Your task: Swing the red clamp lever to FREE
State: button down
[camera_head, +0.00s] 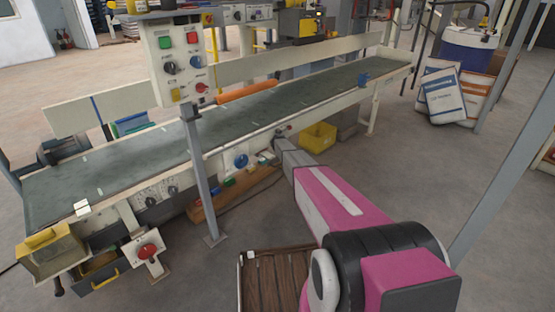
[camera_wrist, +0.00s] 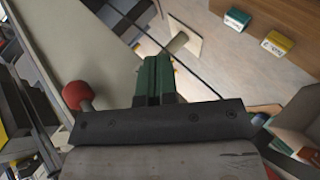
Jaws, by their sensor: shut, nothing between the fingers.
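In the wrist view my gripper (camera_wrist: 153,78) shows as two green fingers pressed together, with nothing between them. A red ball knob (camera_wrist: 77,94) on a short pale stem sits just left of the fingers, apart from them in the picture. It looks like the end of a lever, but I cannot read any FREE mark or tell its position. In the head view my magenta arm reaches to the near side of the conveyor (camera_head: 140,157). My gripper and the red ball knob are not clearly visible there.
A control panel (camera_head: 180,62) on a post stands before the belt. A yellow bin (camera_head: 318,137) lies on the floor beside the conveyor. A red knob on a pedestal (camera_head: 148,251) stands at the near left. In the wrist view a pale peg (camera_wrist: 178,42) shows beyond my fingers.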

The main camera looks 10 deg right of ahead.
jog(key=shift+s+a+f+g+y, duration=0.1)
jog(key=shift+s+a+g+y, duration=0.2)
jog(key=shift+a+g+y, duration=0.15)
jog(key=shift+s+a, duration=0.1)
